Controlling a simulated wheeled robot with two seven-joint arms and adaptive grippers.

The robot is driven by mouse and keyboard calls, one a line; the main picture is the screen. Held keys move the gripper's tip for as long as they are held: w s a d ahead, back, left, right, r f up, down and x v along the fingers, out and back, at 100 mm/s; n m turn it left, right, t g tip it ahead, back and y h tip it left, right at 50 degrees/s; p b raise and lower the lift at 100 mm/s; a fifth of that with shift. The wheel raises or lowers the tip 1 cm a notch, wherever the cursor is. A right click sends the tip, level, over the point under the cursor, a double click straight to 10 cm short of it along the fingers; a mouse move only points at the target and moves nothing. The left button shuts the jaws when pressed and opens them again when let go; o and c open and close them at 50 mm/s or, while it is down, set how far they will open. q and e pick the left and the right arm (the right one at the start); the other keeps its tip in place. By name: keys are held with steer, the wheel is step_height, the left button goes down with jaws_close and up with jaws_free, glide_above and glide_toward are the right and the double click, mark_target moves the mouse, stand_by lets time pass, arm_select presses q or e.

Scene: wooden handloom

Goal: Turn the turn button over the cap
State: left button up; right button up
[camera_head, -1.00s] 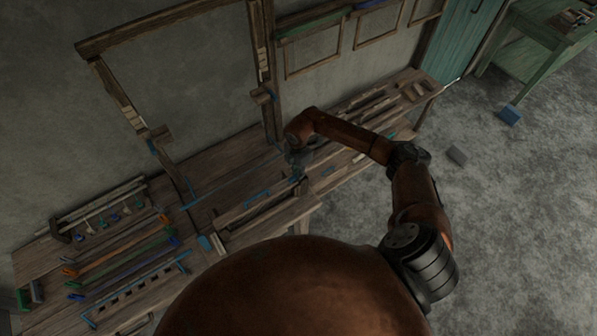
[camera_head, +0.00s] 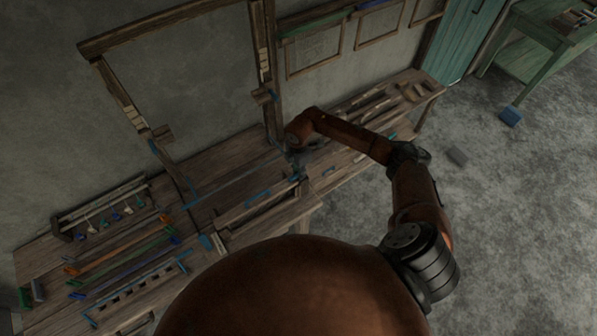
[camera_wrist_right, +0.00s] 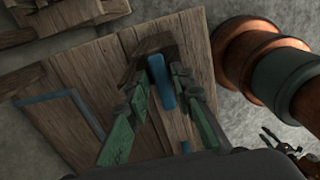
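A blue bar (camera_wrist_right: 160,82), which looks like the turn button, stands out from a dark wooden block (camera_wrist_right: 147,58) that may be the cap, in the right wrist view. My right gripper (camera_wrist_right: 162,84) has its two fingertips on either side of the blue bar, close to its faces. Whether the tips press on it cannot be told. In the head view my right gripper (camera_head: 294,160) is low at the right end of the loom's front beam, small and dark, and hides the button there.
The wooden loom bench (camera_head: 160,215) runs along the wall, with an upright post (camera_head: 264,75) behind my right gripper. Tools and blue rods lie on its left part. A rounded copper-and-dark part (camera_wrist_right: 262,65) is at right in the wrist view. Grey floor at right is mostly clear.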

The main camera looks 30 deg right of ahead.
steer(key=shift+o, duration=0.7)
steer(key=shift+r, duration=0.15)
step_height(320, 180, up, 12)
steer(key=shift+f, duration=0.2)
